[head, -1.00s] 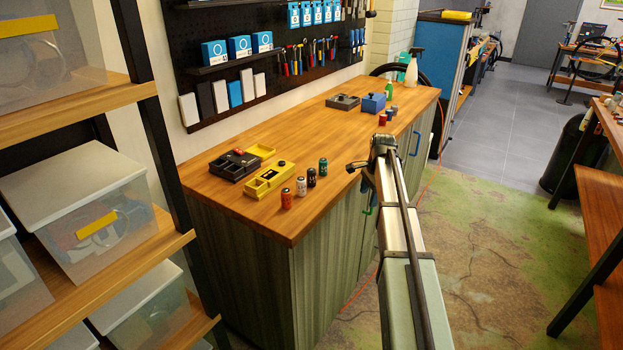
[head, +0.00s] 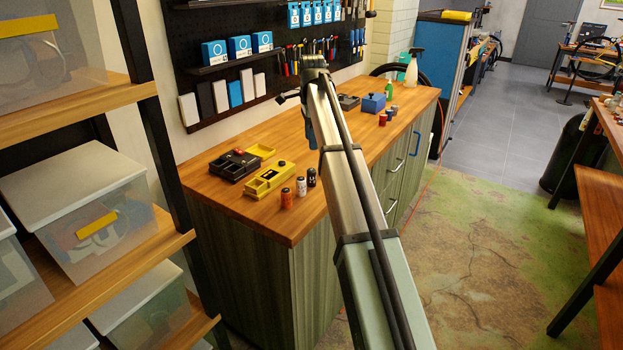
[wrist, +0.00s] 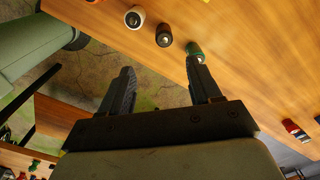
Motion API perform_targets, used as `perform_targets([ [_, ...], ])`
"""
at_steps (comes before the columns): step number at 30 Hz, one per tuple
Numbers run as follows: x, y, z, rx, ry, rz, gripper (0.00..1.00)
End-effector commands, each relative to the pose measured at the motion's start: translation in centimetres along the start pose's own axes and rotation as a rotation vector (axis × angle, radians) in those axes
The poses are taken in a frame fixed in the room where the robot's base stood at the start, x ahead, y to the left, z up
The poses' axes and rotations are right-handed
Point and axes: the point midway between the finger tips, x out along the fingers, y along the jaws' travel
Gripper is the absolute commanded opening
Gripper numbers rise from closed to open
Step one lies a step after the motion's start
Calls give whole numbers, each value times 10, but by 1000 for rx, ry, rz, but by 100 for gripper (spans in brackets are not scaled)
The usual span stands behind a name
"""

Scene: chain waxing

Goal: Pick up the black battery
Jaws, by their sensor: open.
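The black battery (head: 311,177) stands upright on the wooden bench, just left of my arm in the head view. In the wrist view the black battery (wrist: 163,36) shows from above, past the tips of my gripper (wrist: 160,60). My gripper is open and empty, with its fingers well apart. A green battery (wrist: 195,49) is at the tip of the right finger in the wrist view; whether they touch I cannot tell. My arm hides it in the head view. A white-and-brown battery (head: 301,186) stands on the other side of the black one.
An orange battery (head: 286,199) ends the row near the bench edge. A yellow case (head: 270,179) and a dark case (head: 235,166) lie behind it. A blue box (head: 374,103) and more batteries (head: 389,114) stand farther along the bench (head: 225,135).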

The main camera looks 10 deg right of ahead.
Motion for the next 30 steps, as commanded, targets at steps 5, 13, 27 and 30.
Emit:
perform_targets([
  [5, 26, 1, 0, -1, 0, 1, 63],
  [13, 70, 0, 0, -1, -1, 1, 63],
  [27, 107, -7, 2, -2, -1, 0, 63],
  [30, 120, -7, 2, -1, -1, 1, 63],
])
